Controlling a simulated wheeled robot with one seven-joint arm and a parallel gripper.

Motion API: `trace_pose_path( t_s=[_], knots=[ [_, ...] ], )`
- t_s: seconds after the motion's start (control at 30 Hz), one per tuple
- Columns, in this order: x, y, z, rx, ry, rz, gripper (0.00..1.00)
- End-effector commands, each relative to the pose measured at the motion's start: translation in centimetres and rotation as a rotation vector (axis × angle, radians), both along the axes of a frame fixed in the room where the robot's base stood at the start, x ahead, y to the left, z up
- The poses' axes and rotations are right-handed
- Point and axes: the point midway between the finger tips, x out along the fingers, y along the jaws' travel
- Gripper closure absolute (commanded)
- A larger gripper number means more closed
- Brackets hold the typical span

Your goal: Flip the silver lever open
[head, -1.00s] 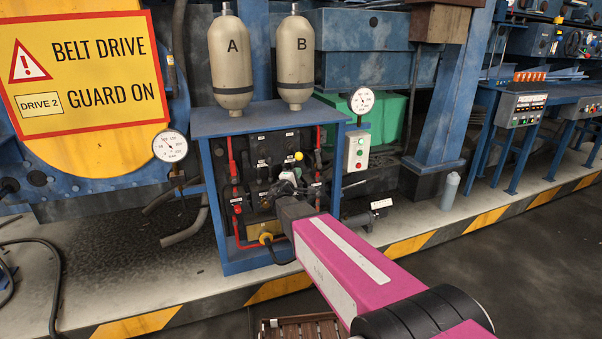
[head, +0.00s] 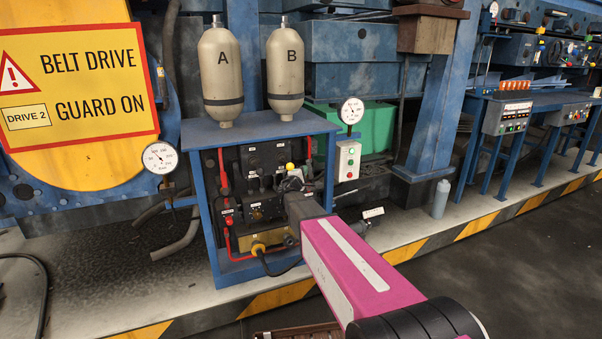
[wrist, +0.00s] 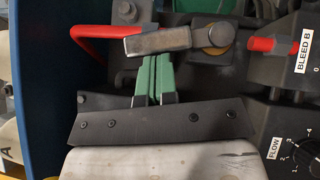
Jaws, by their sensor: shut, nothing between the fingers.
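The silver lever (wrist: 158,41) is a short flat metal bar, lying nearly level in the upper middle of the wrist view. Its right end meets a round brass-coloured pivot (wrist: 214,38). My gripper (wrist: 153,60) has green fingers pressed together, with nothing between them. The fingertips are right at the lever's lower edge, near its middle; I cannot tell whether they touch it. In the head view my gripper (head: 292,184) is at the front panel of the blue cabinet (head: 203,235), and hides the lever there.
A FLOW dial (wrist: 302,150) is lower right. Tanks A (head: 221,75) and B (head: 285,70) stand on the cabinet. A yellow connector with a cable (head: 258,249) is low on the panel.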

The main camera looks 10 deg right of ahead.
Motion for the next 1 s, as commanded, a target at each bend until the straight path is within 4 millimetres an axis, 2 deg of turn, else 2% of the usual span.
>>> trace_pose_path(
  t_s=[0.17, 0.37, 0.7, 0.87, 1.0],
  knots=[
    [0.0, -0.1, 0.1, 0.0, 0.0, -0.001, 1.0],
    [0.4, -1.6, 1.2, -0.001, -0.002, -0.003, 1.0],
    [0.3, -1.5, 1.1, -0.001, -0.001, -0.001, 1.0],
    [-1.1, -0.7, 0.9, -0.001, -0.001, 0.0, 1.0],
    [-3.4, 0.5, 0.5, -0.001, 0.001, 0.001, 1.0]
  ],
)
